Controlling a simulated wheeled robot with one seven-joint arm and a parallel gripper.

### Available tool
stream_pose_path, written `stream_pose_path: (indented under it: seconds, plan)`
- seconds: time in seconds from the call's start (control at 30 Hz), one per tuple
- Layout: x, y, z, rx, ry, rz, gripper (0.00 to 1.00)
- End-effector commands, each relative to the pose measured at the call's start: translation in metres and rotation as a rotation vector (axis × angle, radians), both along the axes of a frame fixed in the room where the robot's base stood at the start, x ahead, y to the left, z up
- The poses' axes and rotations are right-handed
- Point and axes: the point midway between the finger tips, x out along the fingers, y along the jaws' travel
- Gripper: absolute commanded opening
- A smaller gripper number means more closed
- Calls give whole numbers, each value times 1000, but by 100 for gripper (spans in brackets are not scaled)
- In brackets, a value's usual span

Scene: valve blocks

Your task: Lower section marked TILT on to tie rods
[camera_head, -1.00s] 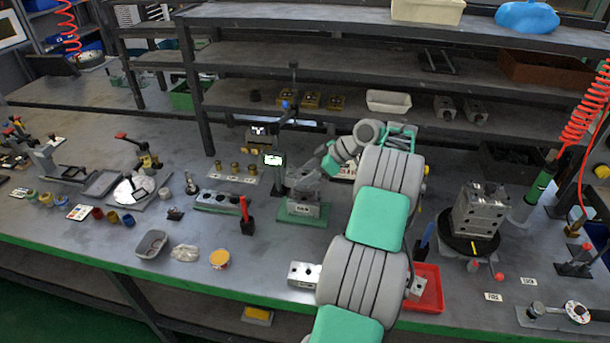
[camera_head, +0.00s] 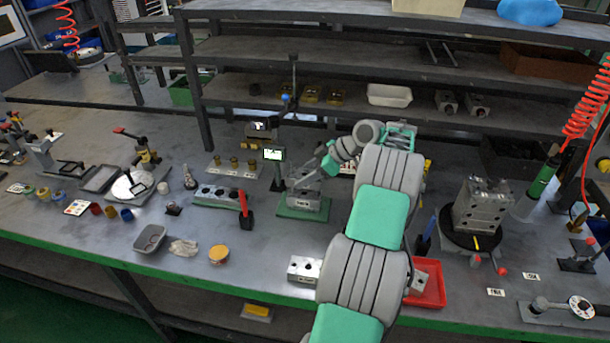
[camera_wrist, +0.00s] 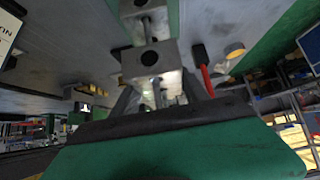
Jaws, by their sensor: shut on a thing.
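My gripper (camera_head: 312,181) reaches down from the right over a green stand (camera_head: 303,210) at mid-bench. It is shut on a grey metal section (camera_head: 304,186), held at the stand. A grey block with a dark label (camera_head: 300,201) is under or part of it; the label is too small to read. Whether the section touches the rods or is fully seated is hidden.
A grey block (camera_head: 304,269) lies near the front edge. A red tray (camera_head: 430,285) and a block stack on a black turntable (camera_head: 481,208) are right.

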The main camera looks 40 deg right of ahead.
Motion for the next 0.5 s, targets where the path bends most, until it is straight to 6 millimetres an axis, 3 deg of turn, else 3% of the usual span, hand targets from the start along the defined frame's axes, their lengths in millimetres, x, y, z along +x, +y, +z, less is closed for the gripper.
stream_pose_path:
  seconds: [0.5]
  plan:
    - [0, 0, -12, -2, -2, 0, 0]
